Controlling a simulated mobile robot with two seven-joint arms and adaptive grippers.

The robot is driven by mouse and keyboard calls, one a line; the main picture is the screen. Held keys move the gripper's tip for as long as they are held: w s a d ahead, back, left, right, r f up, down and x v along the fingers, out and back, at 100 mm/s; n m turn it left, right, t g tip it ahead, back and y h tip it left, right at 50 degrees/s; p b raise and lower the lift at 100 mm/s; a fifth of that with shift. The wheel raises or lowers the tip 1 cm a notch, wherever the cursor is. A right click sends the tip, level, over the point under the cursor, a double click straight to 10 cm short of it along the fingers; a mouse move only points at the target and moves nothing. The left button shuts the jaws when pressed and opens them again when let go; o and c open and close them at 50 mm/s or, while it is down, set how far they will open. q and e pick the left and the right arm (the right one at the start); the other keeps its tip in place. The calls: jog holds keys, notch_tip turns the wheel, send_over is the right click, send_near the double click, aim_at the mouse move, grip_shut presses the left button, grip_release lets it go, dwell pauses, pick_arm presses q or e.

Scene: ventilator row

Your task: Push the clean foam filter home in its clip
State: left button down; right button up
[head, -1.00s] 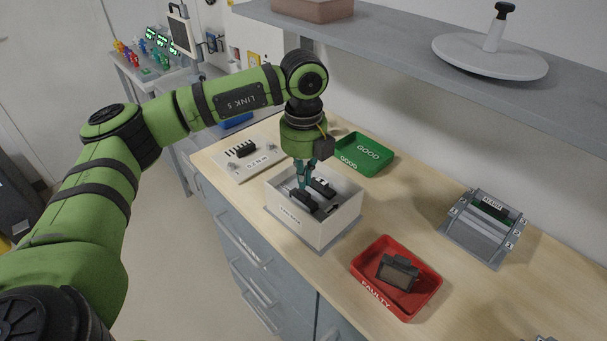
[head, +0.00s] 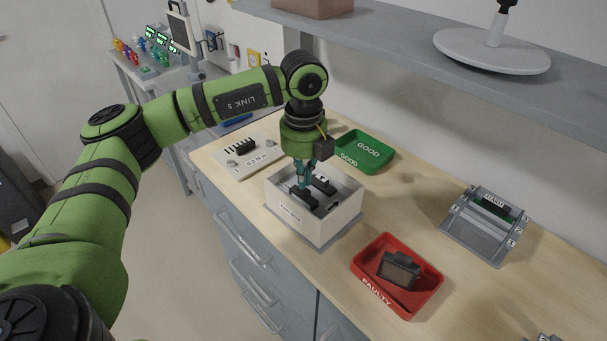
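A white open box (head: 336,226) stands on the bench with several dark parts inside. My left gripper (head: 301,186) points down into the box, its teal fingers at a black part (head: 303,197) near the left inner wall. The fingers are small and close together; I cannot tell whether they are shut on that part or only touch it. Another black part (head: 324,185) lies beside it. I cannot tell which of these is the foam filter or its clip. My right gripper is out of view.
A red FAULTY tray (head: 369,292) with a dark boxy device (head: 398,271) is in front right. A green GOOD tray (head: 375,163) is behind the box. A grey rack (head: 485,228) stands right. A pale board (head: 243,167) lies left. A grey shelf (head: 400,38) overhangs the back.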

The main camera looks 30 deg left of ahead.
pick_arm(q)
jog(key=shift+f+b, duration=0.45)
jog(key=shift+f, duration=0.15)
dwell(0.5)
jog(key=shift+r+p, duration=2.25)
jog(key=shift+r, duration=1.3)
jog(key=shift+s+f, duration=0.1)
jog(key=shift+f, duration=0.05)
